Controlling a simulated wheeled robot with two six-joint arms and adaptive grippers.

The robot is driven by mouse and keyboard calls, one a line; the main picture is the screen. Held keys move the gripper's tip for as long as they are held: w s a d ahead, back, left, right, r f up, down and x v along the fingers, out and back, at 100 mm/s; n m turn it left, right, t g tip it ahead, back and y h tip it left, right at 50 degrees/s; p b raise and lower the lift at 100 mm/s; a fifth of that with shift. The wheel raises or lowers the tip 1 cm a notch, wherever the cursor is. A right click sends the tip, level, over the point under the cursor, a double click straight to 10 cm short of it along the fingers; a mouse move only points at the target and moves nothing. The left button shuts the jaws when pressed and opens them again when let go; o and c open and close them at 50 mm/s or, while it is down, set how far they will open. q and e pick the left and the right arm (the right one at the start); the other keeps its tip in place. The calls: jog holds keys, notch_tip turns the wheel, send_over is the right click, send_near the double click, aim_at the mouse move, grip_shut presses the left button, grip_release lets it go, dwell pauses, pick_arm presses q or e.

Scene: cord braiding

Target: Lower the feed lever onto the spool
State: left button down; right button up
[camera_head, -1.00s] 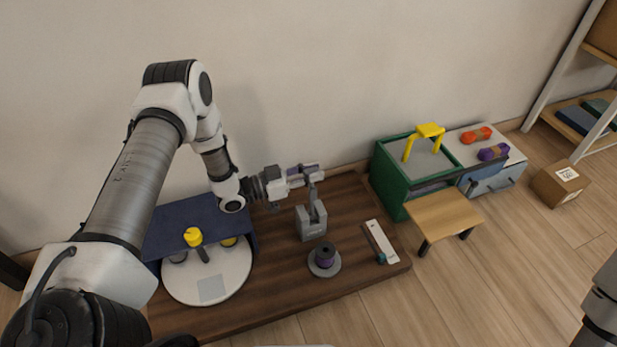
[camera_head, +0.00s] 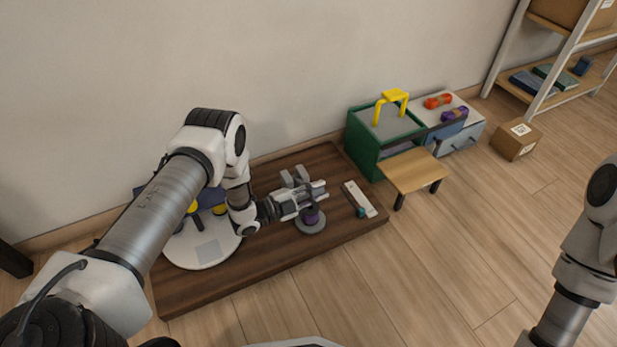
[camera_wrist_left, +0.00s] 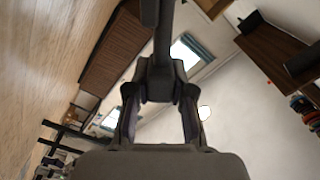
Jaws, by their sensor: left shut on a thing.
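The spool (camera_head: 311,228), wound with purple cord on a grey disc, stands on the brown board. The grey lever bracket (camera_head: 287,181) stands just behind it. My left gripper (camera_head: 312,197) is low, directly over the spool, and hides part of it. In the left wrist view, its two fingers (camera_wrist_left: 160,110) are closed around the end of the grey feed lever (camera_wrist_left: 161,38). In the head view the lever is mostly hidden by the gripper, and I cannot tell whether it touches the spool. My right gripper is out of view.
A white turntable (camera_head: 197,250) lies left of the spool on the board (camera_head: 250,277). A white strip (camera_head: 360,199) lies to the right. A green box (camera_head: 373,146) with a yellow handle (camera_head: 393,97) and a small wooden stool (camera_head: 413,170) stand beyond the board.

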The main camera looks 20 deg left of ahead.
pick_arm(q)
jog(key=shift+s+d+f+m+b, duration=0.3)
jog(key=shift+s+d+f+m, duration=0.15)
jog(key=shift+f+m, duration=1.1)
jog(key=shift+s+d+f+m+b, duration=0.4)
jog(key=shift+f+m, duration=0.5)
jog(key=shift+f, duration=1.3)
jog(key=shift+s+d+f+m+b, duration=0.25)
jog(key=shift+d+f+m, duration=0.3)
jog(key=shift+f+m, duration=1)
jog(key=shift+f+n, duration=0.3)
jog(key=c, duration=1)
grip_release()
jog(key=shift+s, duration=0.1)
jog(key=v, duration=1.2)
